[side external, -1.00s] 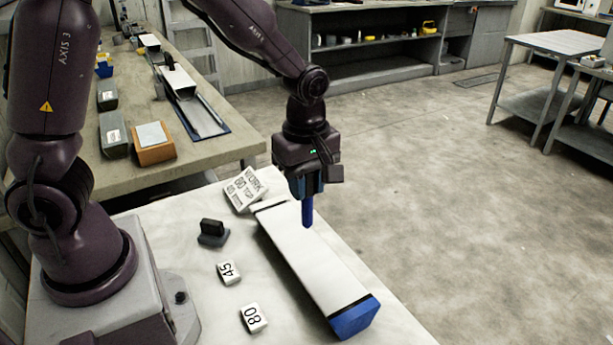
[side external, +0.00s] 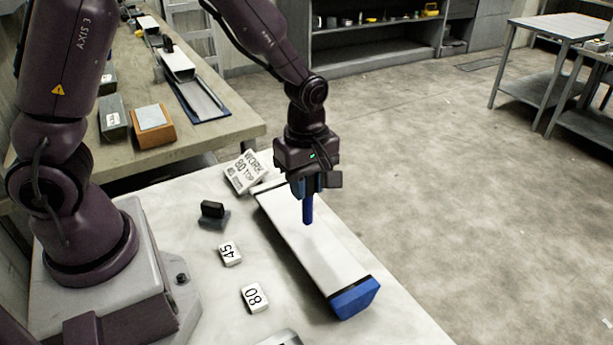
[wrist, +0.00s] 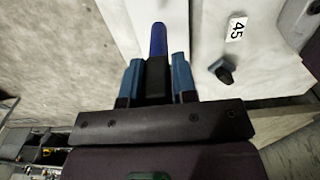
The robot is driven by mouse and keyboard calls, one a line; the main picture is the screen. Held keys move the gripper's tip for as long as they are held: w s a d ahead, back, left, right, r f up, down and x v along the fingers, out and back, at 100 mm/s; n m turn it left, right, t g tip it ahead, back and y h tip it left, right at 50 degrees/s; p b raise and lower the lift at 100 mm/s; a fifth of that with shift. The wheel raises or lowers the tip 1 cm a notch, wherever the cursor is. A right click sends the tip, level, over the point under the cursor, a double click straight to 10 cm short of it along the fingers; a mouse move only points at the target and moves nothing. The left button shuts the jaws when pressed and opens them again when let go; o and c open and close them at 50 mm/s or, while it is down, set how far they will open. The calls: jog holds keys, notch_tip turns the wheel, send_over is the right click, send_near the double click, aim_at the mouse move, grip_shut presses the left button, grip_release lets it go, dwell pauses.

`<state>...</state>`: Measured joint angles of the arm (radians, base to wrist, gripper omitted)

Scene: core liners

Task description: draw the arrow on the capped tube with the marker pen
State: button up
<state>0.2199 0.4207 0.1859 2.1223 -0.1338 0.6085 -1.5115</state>
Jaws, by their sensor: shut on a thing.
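The capped tube is a long white liner (side external: 325,258) lying on the pale bench top. It has a blue cap (side external: 355,298) at its near end and a dark band beside the cap. Its top face looks plain white. My gripper (side external: 307,188) is over the far half of the tube, shut on the blue marker pen (side external: 308,209). The pen points down, its lower end at or just above the tube's top; I cannot tell whether it touches. In the wrist view the pen (wrist: 158,40) stands out between the blue fingers, over the white tube (wrist: 178,18).
A tilted sign block (side external: 243,172) lies by the tube's far end. A dark holder (side external: 213,214), a "45" block (side external: 230,253) and an "80" block (side external: 255,297) sit left of the tube. A second bench (side external: 190,140) with boxes and a tray stands behind.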

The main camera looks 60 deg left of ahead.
jog(key=shift+f, duration=1.3)
jog(key=shift+d+r, duration=0.25)
grip_shut()
jog(key=shift+d+f, duration=0.15)
jog(key=shift+d, duration=5.7)
notch_tip(320, 180, up, 8)
jog(key=shift+a, duration=0.1)
